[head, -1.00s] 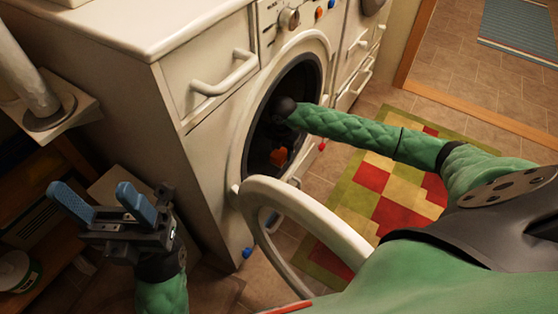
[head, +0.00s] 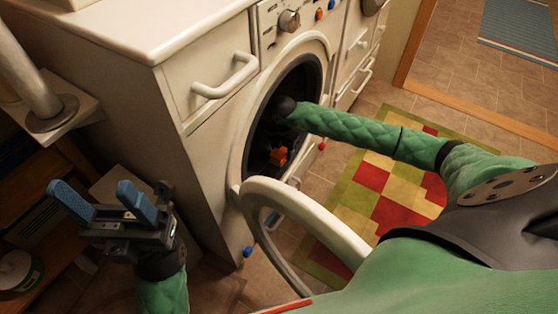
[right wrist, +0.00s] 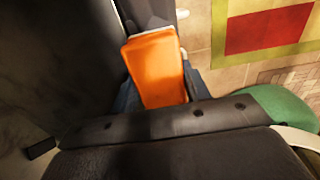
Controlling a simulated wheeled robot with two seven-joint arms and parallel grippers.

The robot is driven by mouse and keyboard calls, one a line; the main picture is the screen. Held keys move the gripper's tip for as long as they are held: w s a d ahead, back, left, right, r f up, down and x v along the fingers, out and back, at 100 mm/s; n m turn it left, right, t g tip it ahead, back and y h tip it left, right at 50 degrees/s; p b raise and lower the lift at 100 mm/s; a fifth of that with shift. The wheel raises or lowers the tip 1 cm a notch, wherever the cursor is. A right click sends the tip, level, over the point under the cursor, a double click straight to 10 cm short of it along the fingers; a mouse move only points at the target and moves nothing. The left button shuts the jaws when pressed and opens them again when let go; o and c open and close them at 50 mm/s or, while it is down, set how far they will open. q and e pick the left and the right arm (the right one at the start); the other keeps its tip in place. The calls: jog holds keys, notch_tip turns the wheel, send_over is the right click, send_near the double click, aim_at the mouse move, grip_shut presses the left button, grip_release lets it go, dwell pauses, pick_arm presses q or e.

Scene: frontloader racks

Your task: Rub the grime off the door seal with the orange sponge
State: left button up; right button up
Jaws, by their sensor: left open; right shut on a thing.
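The orange sponge (head: 278,156) is inside the washer's round door opening, low down in the head view. It fills the middle of the right wrist view (right wrist: 158,72). My right gripper (right wrist: 160,95) is shut on the sponge, its blue fingers partly showing on either side. The dark door seal (head: 318,72) rings the opening; dark rubber also shows in the right wrist view (right wrist: 60,75). I cannot make out grime on it. Whether the sponge touches the seal is unclear. My left gripper (head: 102,200) is open and empty, left of the washer.
The washer's round door (head: 330,236) stands open in front, below my right arm. A drawer handle (head: 225,76) juts from the washer's front. A patterned rug (head: 385,190) lies on the tiled floor to the right. A shelf with a tub (head: 18,270) is at left.

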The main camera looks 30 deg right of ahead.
grip_shut()
jog(key=shift+r+p, duration=2.05)
jog(key=shift+r, duration=0.75)
